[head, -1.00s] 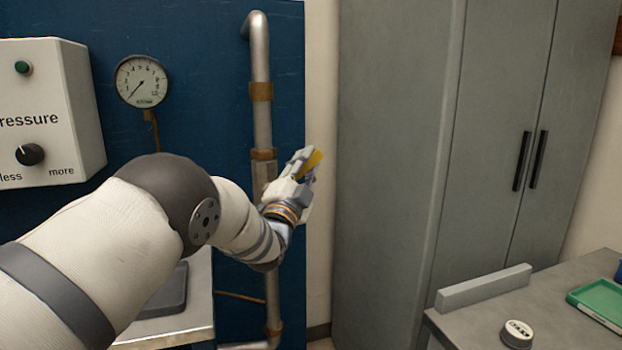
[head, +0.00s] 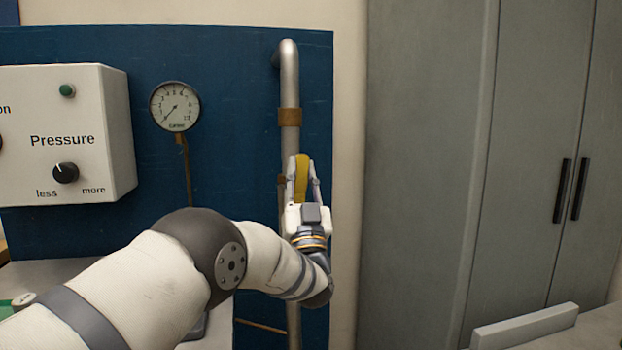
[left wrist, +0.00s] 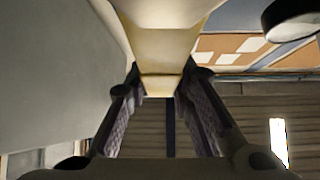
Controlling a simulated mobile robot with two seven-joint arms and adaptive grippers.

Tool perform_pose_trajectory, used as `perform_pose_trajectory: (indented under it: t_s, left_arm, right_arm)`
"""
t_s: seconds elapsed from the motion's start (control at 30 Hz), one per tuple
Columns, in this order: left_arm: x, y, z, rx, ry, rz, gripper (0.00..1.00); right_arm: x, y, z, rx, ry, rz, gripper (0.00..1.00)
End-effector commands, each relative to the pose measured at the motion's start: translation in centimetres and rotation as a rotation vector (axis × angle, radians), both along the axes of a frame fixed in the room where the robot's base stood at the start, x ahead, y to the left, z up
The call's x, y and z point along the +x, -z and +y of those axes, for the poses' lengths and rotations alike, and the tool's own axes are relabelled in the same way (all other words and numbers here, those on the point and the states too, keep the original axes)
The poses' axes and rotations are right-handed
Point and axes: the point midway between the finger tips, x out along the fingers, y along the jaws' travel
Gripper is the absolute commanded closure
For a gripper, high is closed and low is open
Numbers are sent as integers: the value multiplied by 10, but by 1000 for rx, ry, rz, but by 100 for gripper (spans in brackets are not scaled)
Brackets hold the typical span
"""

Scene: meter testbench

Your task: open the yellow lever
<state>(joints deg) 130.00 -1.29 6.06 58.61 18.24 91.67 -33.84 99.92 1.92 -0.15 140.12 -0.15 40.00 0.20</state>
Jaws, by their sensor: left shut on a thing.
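The yellow lever (head: 301,178) shows at the grey vertical pipe (head: 290,85) on the blue panel. It looks upright in the head view, roughly in line with the pipe. My left gripper (head: 303,184) points upward with one finger on each side of the lever and is shut on it. In the left wrist view the lever (left wrist: 165,50) shows as a pale yellow bar between the two dark fingers. The lever's joint with the pipe is hidden behind the gripper. My right gripper is in neither view.
A round pressure gauge (head: 175,106) and a white pressure box (head: 95,150) with a black knob are on the panel at left. A grey cabinet (head: 440,180) stands to the right. A grey worktop (head: 590,330) shows at lower right.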

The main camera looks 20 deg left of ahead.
Motion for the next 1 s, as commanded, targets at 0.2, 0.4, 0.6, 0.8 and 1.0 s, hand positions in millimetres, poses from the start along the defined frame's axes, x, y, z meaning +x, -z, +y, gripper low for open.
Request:
perform_pose_trajectory:
  t_s: [0.2, 0.4, 0.6, 0.8, 1.0]
  left_arm:
    - [-5, -3, 8, -58, -5, -46, 100]
    - [-6, -3, 10, -78, -5, -58, 100]
    - [-6, -3, 10, -82, -5, -61, 100]
    - [-6, -3, 10, -81, -5, -60, 76]
    - [-6, -2, 10, -81, -3, -57, 57]
  right_arm:
    - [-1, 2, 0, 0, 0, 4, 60]
    - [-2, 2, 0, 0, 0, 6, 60]
    - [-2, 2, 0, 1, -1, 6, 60]
    - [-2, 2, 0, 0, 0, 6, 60]
    - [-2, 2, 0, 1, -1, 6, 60]
